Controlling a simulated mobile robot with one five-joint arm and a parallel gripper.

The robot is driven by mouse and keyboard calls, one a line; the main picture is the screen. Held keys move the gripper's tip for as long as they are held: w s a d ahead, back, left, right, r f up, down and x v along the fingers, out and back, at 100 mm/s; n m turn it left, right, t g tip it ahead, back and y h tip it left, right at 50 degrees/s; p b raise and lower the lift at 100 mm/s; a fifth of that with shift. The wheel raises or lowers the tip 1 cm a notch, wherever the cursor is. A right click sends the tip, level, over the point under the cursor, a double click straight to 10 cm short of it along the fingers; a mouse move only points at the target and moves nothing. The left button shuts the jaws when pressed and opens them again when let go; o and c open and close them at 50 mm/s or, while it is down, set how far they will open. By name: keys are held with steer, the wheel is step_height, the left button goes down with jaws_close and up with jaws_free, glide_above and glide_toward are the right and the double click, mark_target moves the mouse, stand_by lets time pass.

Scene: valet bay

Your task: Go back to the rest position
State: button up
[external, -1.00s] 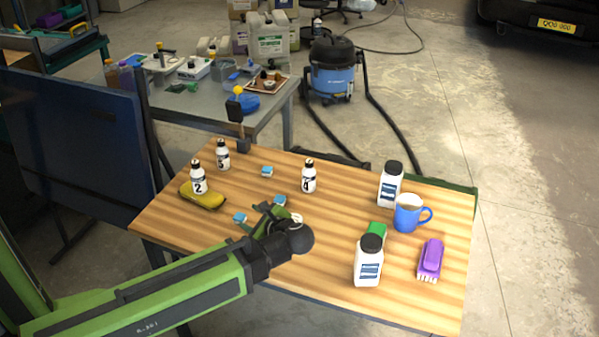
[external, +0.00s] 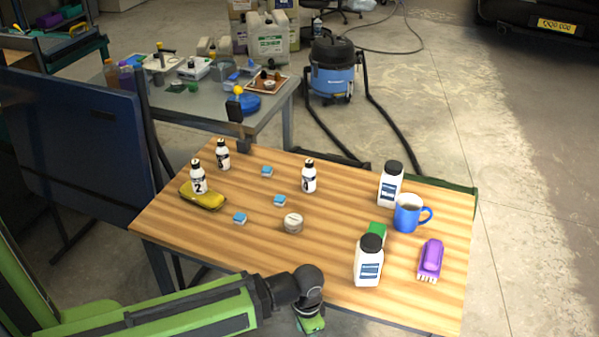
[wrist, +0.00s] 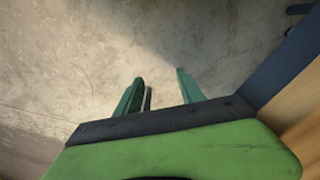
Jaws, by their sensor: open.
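My gripper (external: 311,326) is at the near edge of the wooden table (external: 330,240), low in the external view and mostly hidden by my own wrist. In the wrist view my gripper (wrist: 163,90) shows two green fingers held apart, with nothing between them. Bare concrete floor (wrist: 100,45) lies beyond the fingers.
On the table stand small numbered bottles (external: 309,176), a yellow sponge (external: 202,196), blue-white blocks (external: 280,201), a round tin (external: 293,222), two white bottles (external: 368,262), a blue mug (external: 408,214), a green block (external: 377,234) and a purple brush (external: 430,260). The table's near-left area is clear.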

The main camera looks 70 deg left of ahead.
step_height(320, 180, up, 21)
steer(key=p, duration=2.2)
